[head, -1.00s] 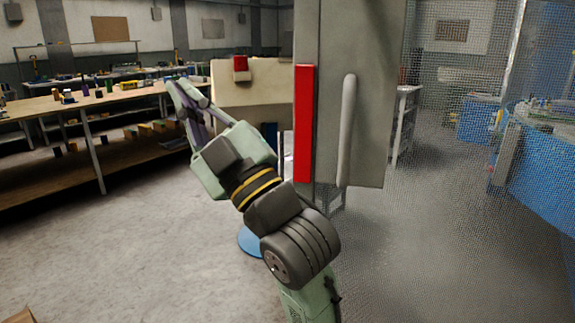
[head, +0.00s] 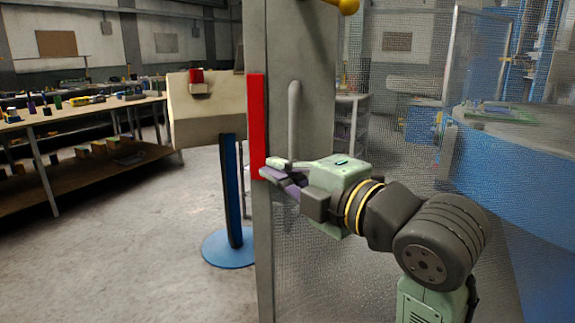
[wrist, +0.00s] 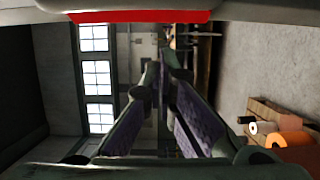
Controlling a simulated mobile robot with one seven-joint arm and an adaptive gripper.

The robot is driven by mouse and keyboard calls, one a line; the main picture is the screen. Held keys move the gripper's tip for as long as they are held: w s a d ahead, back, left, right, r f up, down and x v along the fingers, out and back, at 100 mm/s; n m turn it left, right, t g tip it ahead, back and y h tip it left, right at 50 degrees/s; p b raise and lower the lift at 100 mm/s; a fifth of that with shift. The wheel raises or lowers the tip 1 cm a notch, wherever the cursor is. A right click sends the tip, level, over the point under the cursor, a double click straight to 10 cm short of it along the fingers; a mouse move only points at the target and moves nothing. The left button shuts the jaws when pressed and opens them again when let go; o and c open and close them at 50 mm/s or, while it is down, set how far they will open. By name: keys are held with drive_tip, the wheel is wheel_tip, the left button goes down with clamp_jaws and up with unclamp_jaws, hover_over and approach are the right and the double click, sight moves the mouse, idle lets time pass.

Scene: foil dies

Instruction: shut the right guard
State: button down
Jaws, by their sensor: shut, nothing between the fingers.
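The guard is a mesh panel (head: 330,245) with a grey plate (head: 318,112), an upright grey bar handle (head: 294,120) and a red strip (head: 256,125) along its left edge. My gripper (head: 264,168) is shut and empty, with its fingertips at the lower end of the red strip in the head view. I cannot tell whether they touch it. In the wrist view the fingers of my gripper (wrist: 162,65) come together, and the red strip (wrist: 140,16) runs across the top. The guard's hinge side is not clear.
A beige box with a red button (head: 197,76) stands on a blue post (head: 231,190) left of the guard. A long workbench (head: 80,115) is at the left. A round blue-sided table (head: 510,150) stands behind the mesh at the right. Floor between bench and post is clear.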

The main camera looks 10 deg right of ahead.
sight(262, 151)
drive_tip(key=w+a+p, duration=0.1)
drive_tip(key=w, duration=0.4)
drive_tip(key=w+a+p, duration=0.1)
drive_tip(key=w, duration=0.2)
drive_tip(key=shift+a+p, duration=0.35)
drive_tip(key=shift+w, duration=0.4)
drive_tip(key=shift+w, duration=0.1)
